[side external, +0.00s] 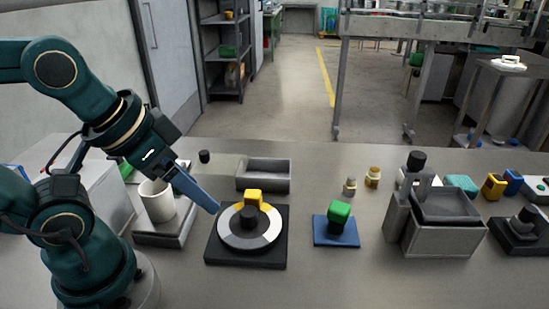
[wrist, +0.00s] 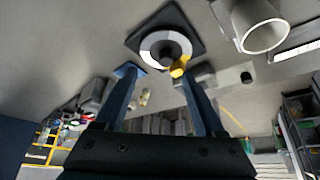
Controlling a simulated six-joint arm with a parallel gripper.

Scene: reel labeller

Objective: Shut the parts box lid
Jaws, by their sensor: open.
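The grey parts box (side external: 440,239) stands on the bench right of centre in the side view. Its top shows a sunken grey recess. A grey upright piece with a black knob (side external: 416,161) rises at its back left; it looks like the lid standing open, but I cannot tell its exact angle. My gripper (side external: 214,207) is well left of the box, pointing down beside the reel turntable, with the green block between it and the box. In the wrist view my gripper (wrist: 154,70) has two blue fingers spread apart with nothing held between them.
The turntable (side external: 216,250) carries a white-grey ring with a yellow block. A green block (side external: 340,211) sits on a blue base (side external: 336,235). A white cup (side external: 158,203), a shallow grey tray (side external: 264,187) and small bottles (side external: 372,177) stand around. The front bench is clear.

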